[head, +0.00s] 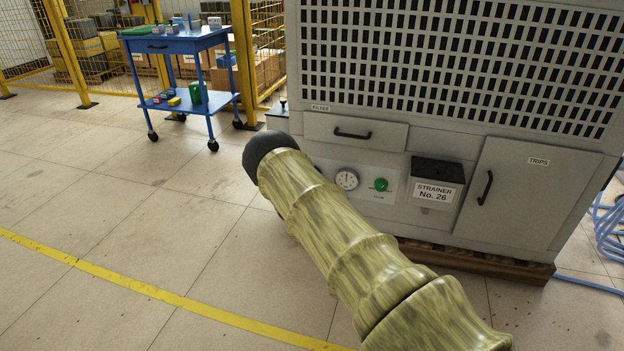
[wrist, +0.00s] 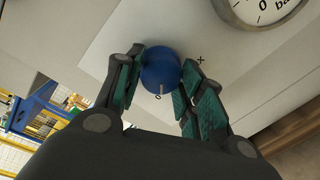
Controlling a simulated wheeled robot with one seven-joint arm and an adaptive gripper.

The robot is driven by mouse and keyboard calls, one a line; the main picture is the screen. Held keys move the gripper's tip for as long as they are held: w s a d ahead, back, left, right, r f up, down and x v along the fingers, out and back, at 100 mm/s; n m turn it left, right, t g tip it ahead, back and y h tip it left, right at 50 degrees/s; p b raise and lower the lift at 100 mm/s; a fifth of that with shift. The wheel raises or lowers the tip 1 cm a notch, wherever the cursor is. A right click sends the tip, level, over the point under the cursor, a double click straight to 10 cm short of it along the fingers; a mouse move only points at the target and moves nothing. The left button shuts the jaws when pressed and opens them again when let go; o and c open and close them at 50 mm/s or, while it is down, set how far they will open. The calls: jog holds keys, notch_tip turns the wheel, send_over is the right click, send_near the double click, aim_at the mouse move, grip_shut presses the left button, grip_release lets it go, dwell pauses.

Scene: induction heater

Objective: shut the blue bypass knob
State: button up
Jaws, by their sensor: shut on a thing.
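The blue bypass knob (wrist: 160,72) is a round blue knob with a pale pointer line on a light panel, seen in the wrist view. Small marks, an "x" and an "o", show on the panel beside it; the pointer line lies near the "o". My gripper (wrist: 157,88) has its two green-padded fingers on either side of the knob, shut on it.
A blue cart (head: 180,42) stands back left. Blue hose (head: 608,225) lies right. Floor at left is clear.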

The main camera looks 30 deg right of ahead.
jog(key=shift+w+a, duration=0.1)
jog(key=shift+a, duration=0.1)
jog(key=o, duration=1)
jog(key=shift+f, duration=0.1)
jog(key=shift+d, duration=0.15)
jog(key=v, duration=1.2)
